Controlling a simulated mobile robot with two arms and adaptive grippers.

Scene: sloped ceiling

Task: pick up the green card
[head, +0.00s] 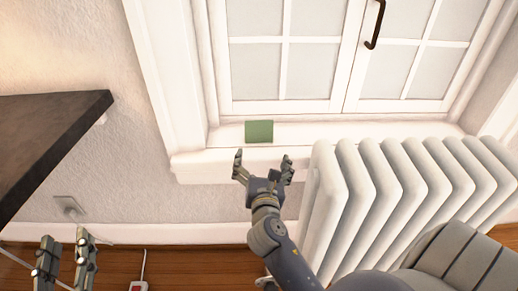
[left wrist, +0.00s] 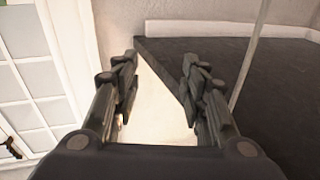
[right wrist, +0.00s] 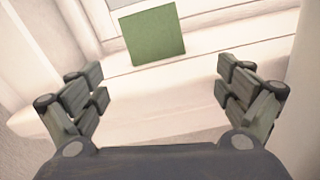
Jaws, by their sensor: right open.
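The green card (head: 259,131) is a small flat square on the white window sill, at the foot of the window. It also shows in the right wrist view (right wrist: 153,35), beyond my fingers and at the top middle. My right gripper (head: 263,167) is open and empty, just in front of the sill and below the card in the head view; it does not touch the card. My left gripper (head: 66,262) is at the lower left of the head view, far from the card. In the left wrist view its fingers (left wrist: 158,85) stand apart with nothing between them.
A white ribbed radiator (head: 400,190) stands close to the right of my right arm. A dark shelf or tabletop (head: 45,135) juts in at the left. The white sill (head: 215,137) is bare beside the card. A power strip (head: 138,286) lies on the wooden floor.

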